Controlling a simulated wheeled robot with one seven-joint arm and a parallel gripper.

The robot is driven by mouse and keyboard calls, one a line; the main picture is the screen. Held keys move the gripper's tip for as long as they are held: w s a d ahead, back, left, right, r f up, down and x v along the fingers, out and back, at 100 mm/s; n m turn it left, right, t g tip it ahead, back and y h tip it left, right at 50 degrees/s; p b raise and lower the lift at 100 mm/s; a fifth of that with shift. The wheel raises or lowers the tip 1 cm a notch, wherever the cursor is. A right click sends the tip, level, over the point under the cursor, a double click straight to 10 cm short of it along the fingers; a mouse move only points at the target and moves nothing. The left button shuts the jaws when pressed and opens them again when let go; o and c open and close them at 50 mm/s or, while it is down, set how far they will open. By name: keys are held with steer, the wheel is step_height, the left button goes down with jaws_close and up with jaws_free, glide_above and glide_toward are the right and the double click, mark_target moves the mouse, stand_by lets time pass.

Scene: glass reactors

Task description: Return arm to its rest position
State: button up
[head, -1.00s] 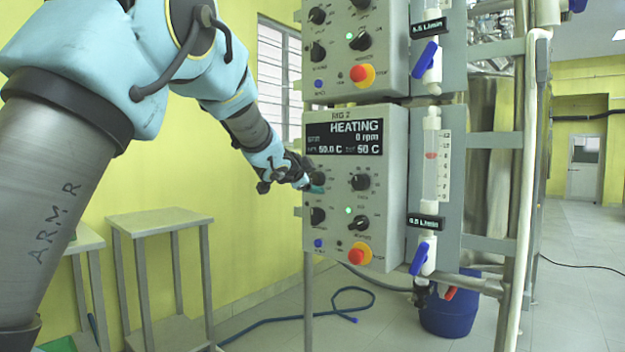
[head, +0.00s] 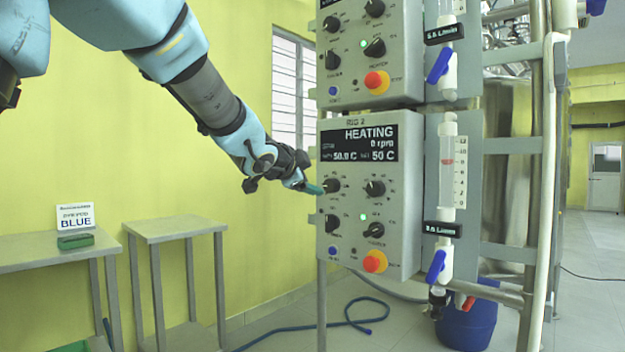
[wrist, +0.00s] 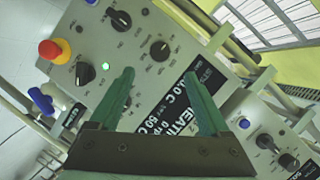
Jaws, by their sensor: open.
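My gripper (head: 311,188) is at the left side of the lower control box (head: 408,268), close to its upper left knob (head: 331,186). In the head view I cannot tell whether the fingertips touch that knob. In the wrist view my gripper (wrist: 165,98) shows two green fingers spread apart with nothing between them. Beyond them is the face of the control box (wrist: 112,52), with its knobs, red button and black display. The display (head: 358,143) reads HEATING, 0 rpm and 50 C. My arm comes in from the upper left of the head view.
A second control box (head: 400,85) sits above. A flow meter with blue valves (head: 437,266) and a metal frame stand right of the boxes. Two steel tables (head: 175,230) are at the left, one bearing a BLUE sign (head: 76,217) and green tray (head: 75,242). A blue hose (head: 350,322) lies on the floor.

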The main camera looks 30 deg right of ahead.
stand_by(0.3)
steer(key=w+a+f+n+y, duration=0.2)
steer(key=a+f+n+y, duration=0.15)
steer(key=a+f, duration=0.4)
steer(key=w+a+f+n+y, duration=0.3)
steer(key=a+f+n, duration=0.2)
steer(key=a, duration=0.6)
steer(key=w+a+f+n+y, duration=0.2)
steer(key=a+f+n+y, duration=0.15)
steer(key=a+f, duration=0.5)
steer(key=s+a+f+n+g+y, duration=0.1)
steer(key=s+a+f+n+g, duration=0.15)
steer(key=s+a+f, duration=0.35)
steer(key=s+a+f+n+g+y, duration=0.1)
steer(key=s+a+n+g, duration=0.1)
steer(key=s+a+n, duration=0.4)
steer(key=s+a+f+n+g+y, duration=0.15)
steer(key=s+a+f, duration=0.25)
steer(key=a, duration=0.4)
step_height(320, 180, up, 22)
steer(key=p, duration=2.1)
steer(key=shift+s+h+p, duration=0.25)
steer(key=shift+h+p, duration=0.05)
steer(key=shift+h, duration=0.15)
steer(key=shift+f, duration=0.1)
